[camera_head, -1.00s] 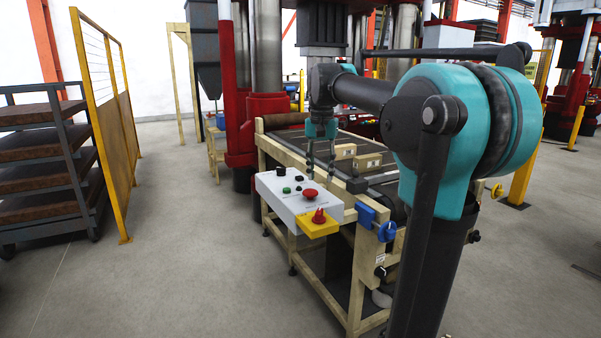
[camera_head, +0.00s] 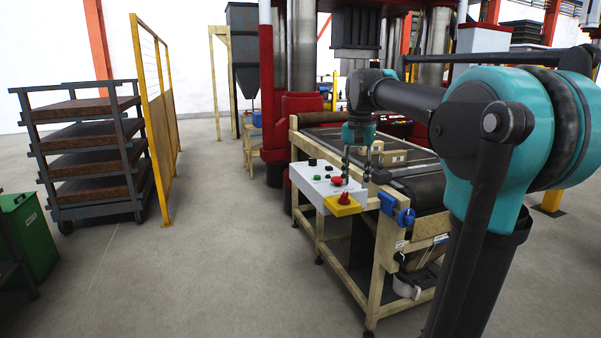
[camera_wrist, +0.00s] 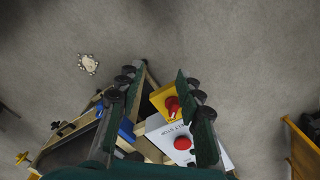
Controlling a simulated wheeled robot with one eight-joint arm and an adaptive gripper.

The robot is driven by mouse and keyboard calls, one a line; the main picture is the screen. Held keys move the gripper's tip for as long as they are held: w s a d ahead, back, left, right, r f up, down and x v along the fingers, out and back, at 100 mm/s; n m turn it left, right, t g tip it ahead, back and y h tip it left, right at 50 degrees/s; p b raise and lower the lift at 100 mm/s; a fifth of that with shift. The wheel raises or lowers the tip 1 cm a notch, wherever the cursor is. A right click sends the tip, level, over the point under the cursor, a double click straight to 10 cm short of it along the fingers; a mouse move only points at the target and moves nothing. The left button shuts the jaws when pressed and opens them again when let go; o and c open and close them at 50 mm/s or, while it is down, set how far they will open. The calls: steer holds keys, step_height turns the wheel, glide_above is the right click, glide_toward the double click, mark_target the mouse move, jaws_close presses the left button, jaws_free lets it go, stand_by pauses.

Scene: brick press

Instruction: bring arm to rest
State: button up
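My gripper (camera_head: 357,173) hangs from my teal and black arm, with its fingers pointing down beside the control panel in the head view. In the wrist view, my gripper (camera_wrist: 157,82) has its two dark green fingers spread apart with nothing held between them. The white control panel (camera_head: 316,182) has black, green and red buttons and a yellow box with a red switch. The panel also shows in the wrist view (camera_wrist: 160,127), partly behind the right finger. I cannot tell whether the fingers touch anything.
A conveyor table (camera_head: 325,137) carries tan bricks (camera_head: 393,157) under the red press (camera_head: 268,100). A yellow mesh fence (camera_head: 161,130) and a rack of brown slabs (camera_head: 88,160) stand left. A green bin (camera_head: 28,235) is at the left edge. The floor (camera_head: 225,250) between is clear.

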steer(key=s+d+f+n+t, duration=0.1)
steer(key=s+f, duration=0.6)
steer(key=f, duration=0.3)
steer(key=s+d+f+n+t, duration=0.1)
steer(key=s+f+n, duration=0.1)
steer(key=s+f, duration=0.5)
steer(key=s+d+f+n+t, duration=0.1)
steer(key=s+f, duration=0.5)
steer(key=f, duration=0.8)
steer(key=shift+s+d+f+n+t, duration=0.25)
steer(key=shift+s+f+n+t, duration=0.15)
steer(key=shift+n+t, duration=0.1)
